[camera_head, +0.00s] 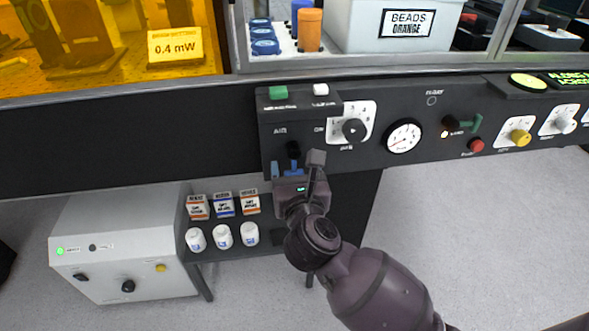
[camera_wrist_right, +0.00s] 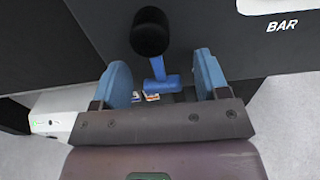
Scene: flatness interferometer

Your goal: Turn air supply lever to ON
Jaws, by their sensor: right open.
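The air supply lever (camera_head: 293,149) is on the dark front panel beside the "AIR" label. In the right wrist view the lever (camera_wrist_right: 157,70) shows as a black round hub with a blue stem hanging down to a short blue crossbar. My right gripper (camera_head: 296,167) is in front of the panel at the lever's lower end. In the wrist view its two blue fingers (camera_wrist_right: 164,80) are apart, one on each side of the blue crossbar, with visible gaps. The small lettering by the lever is not fully readable. My left gripper is not in view.
Right of the lever are a rotary knob (camera_head: 353,130), a pressure gauge (camera_head: 404,136), a red button (camera_head: 475,145) and a yellow knob (camera_head: 520,137). A green button (camera_head: 278,92) sits above. Below are a shelf with small boxes and white jars (camera_head: 222,235), and a white cabinet (camera_head: 125,245).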

